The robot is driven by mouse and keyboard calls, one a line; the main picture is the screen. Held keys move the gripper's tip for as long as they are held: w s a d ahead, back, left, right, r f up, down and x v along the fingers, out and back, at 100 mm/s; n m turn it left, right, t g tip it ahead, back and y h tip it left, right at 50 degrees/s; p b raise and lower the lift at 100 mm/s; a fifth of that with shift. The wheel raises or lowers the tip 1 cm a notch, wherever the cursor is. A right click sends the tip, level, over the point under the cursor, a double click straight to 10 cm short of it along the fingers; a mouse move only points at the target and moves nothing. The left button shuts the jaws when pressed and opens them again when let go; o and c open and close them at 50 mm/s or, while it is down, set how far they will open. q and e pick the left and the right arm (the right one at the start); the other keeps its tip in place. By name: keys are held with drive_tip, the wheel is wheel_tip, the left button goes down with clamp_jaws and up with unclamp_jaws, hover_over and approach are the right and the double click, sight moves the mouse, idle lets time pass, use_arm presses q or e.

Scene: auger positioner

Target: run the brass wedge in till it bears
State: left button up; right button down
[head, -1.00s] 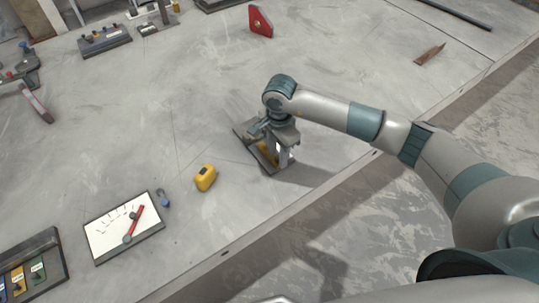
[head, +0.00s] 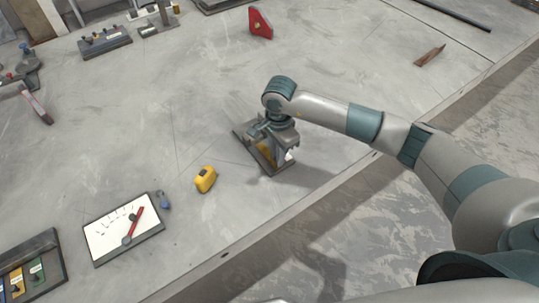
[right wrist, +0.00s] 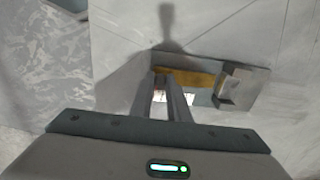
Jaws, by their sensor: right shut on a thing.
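The brass wedge (right wrist: 200,79) shows in the right wrist view as a flat yellow strip on the fixture, beside a grey block (right wrist: 240,86). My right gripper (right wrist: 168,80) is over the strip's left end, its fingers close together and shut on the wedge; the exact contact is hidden. In the head view, the dark fixture plate (head: 243,133) lies on the bench, with my right gripper (head: 281,160) down at its near end, hiding most of the wedge. I cannot tell whether the wedge touches the grey block. My left gripper is not in view.
A yellow tape measure (head: 205,179) and a white board with a red pointer (head: 122,228) lie left of the fixture. A red angled block (head: 260,22) stands beyond it. The bench edge (head: 222,255) runs close on the near side.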

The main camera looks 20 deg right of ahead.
drive_tip(key=shift+w+a+b, duration=0.25)
drive_tip(key=shift+w+b, duration=0.3)
drive_tip(key=shift+w, duration=0.1)
idle(0.4)
drive_tip(key=c, duration=1.6)
unclamp_jaws()
drive_tip(key=shift+r, duration=0.1)
drive_tip(key=shift+r+p, duration=1.3)
drive_tip(key=shift+r, duration=1.65)
